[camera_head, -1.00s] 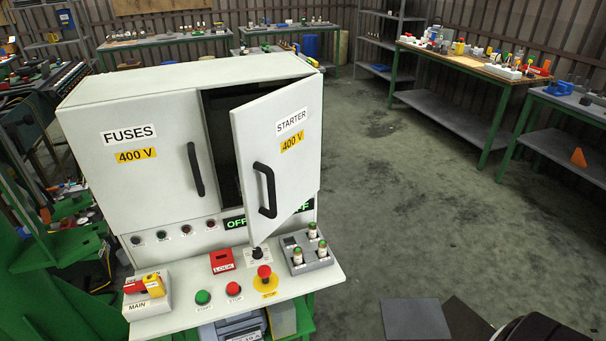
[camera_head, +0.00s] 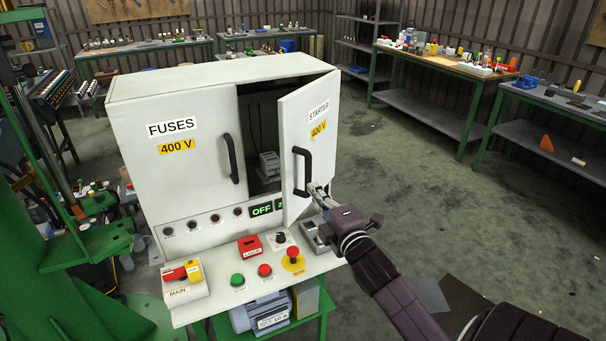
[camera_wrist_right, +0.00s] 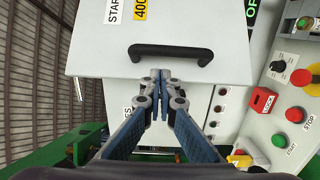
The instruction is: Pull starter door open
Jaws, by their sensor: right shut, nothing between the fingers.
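The white starter door (camera_head: 305,140) of the cabinet stands partly open, with a dark gap on its left. Its black handle (camera_head: 300,172) is on the door's front. My right gripper (camera_head: 318,192) is shut and empty, close to the handle's lower right in the head view. In the right wrist view, my right gripper's fingertips (camera_wrist_right: 160,76) meet just below the black handle (camera_wrist_right: 171,52) in the picture, not around it. Whether they touch the door cannot be told. My left gripper is in neither view.
The closed fuses door (camera_head: 180,165) is left of the gap. A component (camera_head: 269,165) shows inside. The control shelf below holds a lockout box (camera_head: 249,245), a red emergency stop (camera_head: 293,254) and a main switch (camera_head: 184,280). Floor to the right is mostly clear.

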